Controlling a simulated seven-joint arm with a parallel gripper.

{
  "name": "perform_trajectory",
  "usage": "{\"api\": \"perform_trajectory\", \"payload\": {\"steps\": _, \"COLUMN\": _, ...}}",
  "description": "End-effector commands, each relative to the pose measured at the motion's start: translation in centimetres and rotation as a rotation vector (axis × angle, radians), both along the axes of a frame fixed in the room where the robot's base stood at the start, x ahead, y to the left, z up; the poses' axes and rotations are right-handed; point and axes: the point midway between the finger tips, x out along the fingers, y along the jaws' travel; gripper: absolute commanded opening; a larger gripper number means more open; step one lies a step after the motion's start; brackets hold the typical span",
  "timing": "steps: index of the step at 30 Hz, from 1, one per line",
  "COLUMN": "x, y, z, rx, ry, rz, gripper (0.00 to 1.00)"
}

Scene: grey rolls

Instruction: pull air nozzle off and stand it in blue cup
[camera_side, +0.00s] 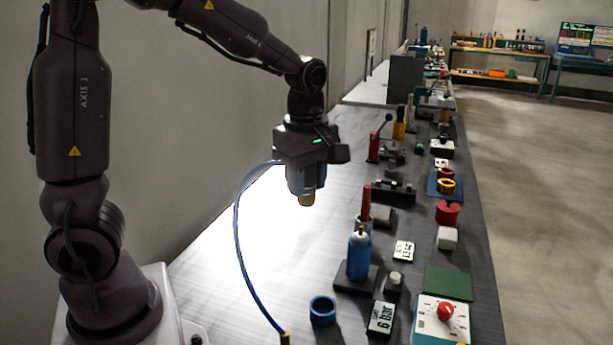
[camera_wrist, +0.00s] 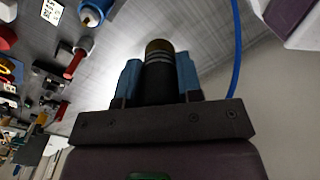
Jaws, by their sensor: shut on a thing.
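My gripper (camera_side: 307,185) hangs above the bench, pointing down, its blue fingers shut on a dark cylinder with a brass tip, which looks like the air nozzle (camera_side: 307,199). In the wrist view the nozzle (camera_wrist: 159,75) sits between both fingers (camera_wrist: 158,80), brass end outward. It is clear of the bench. The blue cup (camera_side: 323,318), hollow and open at the top, stands at the near edge of the bench, below and slightly right of my gripper. A thin blue hose (camera_side: 237,230) arcs down from beside my gripper; whether it joins the nozzle cannot be told.
A blue cylinder (camera_side: 358,262) stands on a black base right of the cup, with a red post behind it. Bare bench is left of these.

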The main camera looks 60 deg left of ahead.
Motion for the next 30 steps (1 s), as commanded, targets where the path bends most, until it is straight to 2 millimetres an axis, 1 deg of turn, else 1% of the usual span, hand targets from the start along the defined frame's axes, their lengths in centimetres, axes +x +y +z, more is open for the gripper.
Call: {"api": "perform_trajectory", "payload": {"steps": 30, "x": 0.0, "y": 0.0, "z": -6.2, "rx": -0.002, "ry": 0.003, "rz": 0.001, "gripper": 0.04}}
